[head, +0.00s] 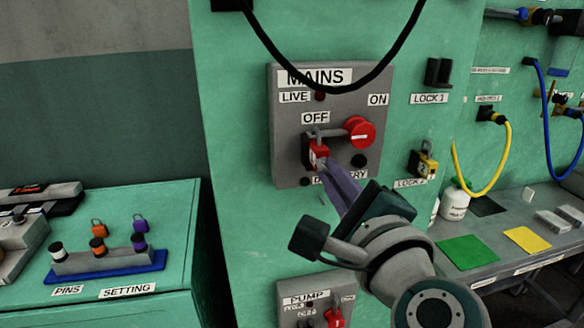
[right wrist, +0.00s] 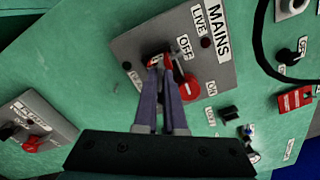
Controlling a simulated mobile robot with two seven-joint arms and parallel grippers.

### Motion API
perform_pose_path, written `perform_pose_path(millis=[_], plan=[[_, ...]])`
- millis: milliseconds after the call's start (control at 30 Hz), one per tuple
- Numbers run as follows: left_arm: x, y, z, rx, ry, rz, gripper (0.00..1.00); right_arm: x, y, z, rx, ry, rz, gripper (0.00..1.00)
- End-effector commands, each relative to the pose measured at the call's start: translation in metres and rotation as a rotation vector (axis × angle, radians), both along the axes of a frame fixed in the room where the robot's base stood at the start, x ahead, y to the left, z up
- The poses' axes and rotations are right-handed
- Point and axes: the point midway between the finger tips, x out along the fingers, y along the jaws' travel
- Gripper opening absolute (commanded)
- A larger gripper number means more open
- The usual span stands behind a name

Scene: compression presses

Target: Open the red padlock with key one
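The red padlock (head: 319,154) hangs on a hasp beside the red rotary handle (head: 360,133) of the grey MAINS box (head: 287,130), below the OFF label. A small pale tag shows on its front. My right gripper (head: 325,171) reaches it from the lower right; its two purple fingers lie close together, tips at the padlock. In the right wrist view the fingertips (right wrist: 162,64) overlap the padlock, and red shows around them. I cannot make out key one; anything between the tips is hidden. My left gripper is not in view.
A yellow padlock (head: 427,164) hangs at LOCK 2, right of the box. A black cable (head: 330,85) loops across the MAINS box top. Orange and purple padlocks stand by a pin rack (head: 105,262) on the left bench.

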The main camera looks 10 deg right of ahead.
Motion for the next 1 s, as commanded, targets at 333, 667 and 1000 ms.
perform_pose_path(millis=[333, 667, 1000], plan=[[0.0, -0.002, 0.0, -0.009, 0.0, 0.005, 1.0, 0.0, 0.0, 0.0, 0.0, 0.0, 0.0, 0.42], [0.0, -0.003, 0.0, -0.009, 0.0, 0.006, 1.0, -0.008, 0.0, -0.001, 0.0, 0.002, 0.0, 0.42], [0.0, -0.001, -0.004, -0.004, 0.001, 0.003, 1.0, -0.069, -0.003, -0.003, -0.001, 0.004, 0.0, 0.42]])
